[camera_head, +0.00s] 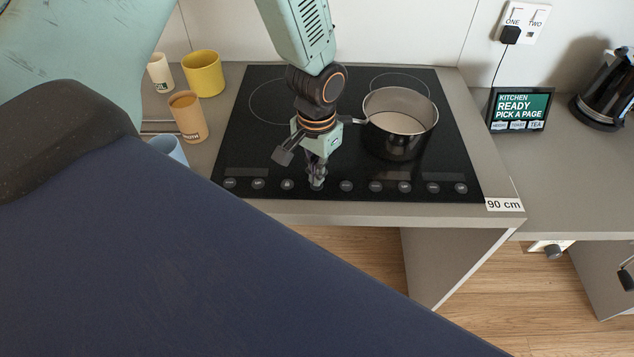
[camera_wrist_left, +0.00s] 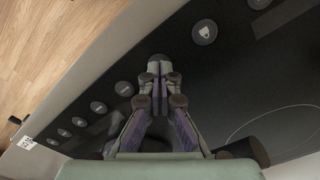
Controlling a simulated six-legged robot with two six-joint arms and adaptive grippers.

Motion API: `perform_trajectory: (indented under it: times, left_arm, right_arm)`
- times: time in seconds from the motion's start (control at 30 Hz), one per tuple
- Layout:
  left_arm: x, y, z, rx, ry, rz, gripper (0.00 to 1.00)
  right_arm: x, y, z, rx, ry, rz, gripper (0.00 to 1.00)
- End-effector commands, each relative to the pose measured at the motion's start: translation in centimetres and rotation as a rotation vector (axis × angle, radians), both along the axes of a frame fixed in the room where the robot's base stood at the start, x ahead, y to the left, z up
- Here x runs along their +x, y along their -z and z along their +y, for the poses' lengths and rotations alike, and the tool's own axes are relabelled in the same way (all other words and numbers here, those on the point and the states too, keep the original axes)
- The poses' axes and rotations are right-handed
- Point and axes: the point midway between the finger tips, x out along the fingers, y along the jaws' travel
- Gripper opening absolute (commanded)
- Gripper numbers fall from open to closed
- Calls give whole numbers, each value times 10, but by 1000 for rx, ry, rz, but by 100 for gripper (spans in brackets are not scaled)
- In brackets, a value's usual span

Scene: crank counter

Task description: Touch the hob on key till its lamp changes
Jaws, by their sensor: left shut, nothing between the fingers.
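The black hob (camera_head: 245,150) is set in the grey counter, with a row of round grey keys along its front edge. My left gripper (camera_head: 317,183) points down, shut and empty, its tips over a key near the middle of the row. In the left wrist view the shut fingertips (camera_wrist_left: 160,72) largely cover that key; whether they touch it I cannot tell. I cannot read which is the on key, nor make out a lit lamp. My right gripper is not in view.
A dark pot (camera_head: 398,140) stands on the hob just right of my left wrist. Yellow (camera_head: 204,76), orange (camera_head: 188,118) and cream (camera_head: 160,74) mugs and a partly hidden blue one (camera_head: 169,149) stand left. A screen (camera_head: 519,108) and black kettle (camera_head: 603,90) stand right.

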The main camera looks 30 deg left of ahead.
Motion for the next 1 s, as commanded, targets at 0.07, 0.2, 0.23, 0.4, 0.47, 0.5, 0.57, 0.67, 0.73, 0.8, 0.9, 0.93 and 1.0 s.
perform_trajectory:
  times: [0.07, 0.2, 0.23, 0.4, 0.47, 0.5, 0.57, 0.67, 0.73, 0.8, 0.9, 0.93, 1.0]
  left_arm:
    - [0, 2, 0, 0, 0, 0, 0]
    - [0, 4, 0, 0, 0, 0, 0]
    - [0, 5, 0, 0, 0, 0, 0]
    - [0, 8, 0, 0, 0, 0, 0]
    - [0, 9, 0, 0, 0, 0, 0]
    - [0, 10, 0, 0, 0, 0, 0]
    - [0, 11, 0, 0, 0, 0, 0]
    - [0, 12, 0, 0, 0, 0, 0]
    - [0, 12, 0, 0, 0, 0, 0]
    - [0, 11, 0, 0, 0, 0, 0]
    - [0, 5, 0, 0, 0, 0, 0]
    - [0, 2, 0, 0, 0, 0, 0]
    - [0, -4, 0, 0, 0, 0, 0]
  right_arm:
    - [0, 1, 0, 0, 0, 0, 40]
    - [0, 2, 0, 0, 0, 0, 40]
    - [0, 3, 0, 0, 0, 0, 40]
    - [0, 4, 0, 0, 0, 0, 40]
    - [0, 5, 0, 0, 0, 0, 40]
    - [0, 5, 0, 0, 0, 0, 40]
    - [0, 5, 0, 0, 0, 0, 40]
    - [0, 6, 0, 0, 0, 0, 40]
    - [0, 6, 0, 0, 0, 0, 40]
    - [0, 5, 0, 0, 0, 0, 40]
    - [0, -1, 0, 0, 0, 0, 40]
    - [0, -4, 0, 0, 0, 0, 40]
    - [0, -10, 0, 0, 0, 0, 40]
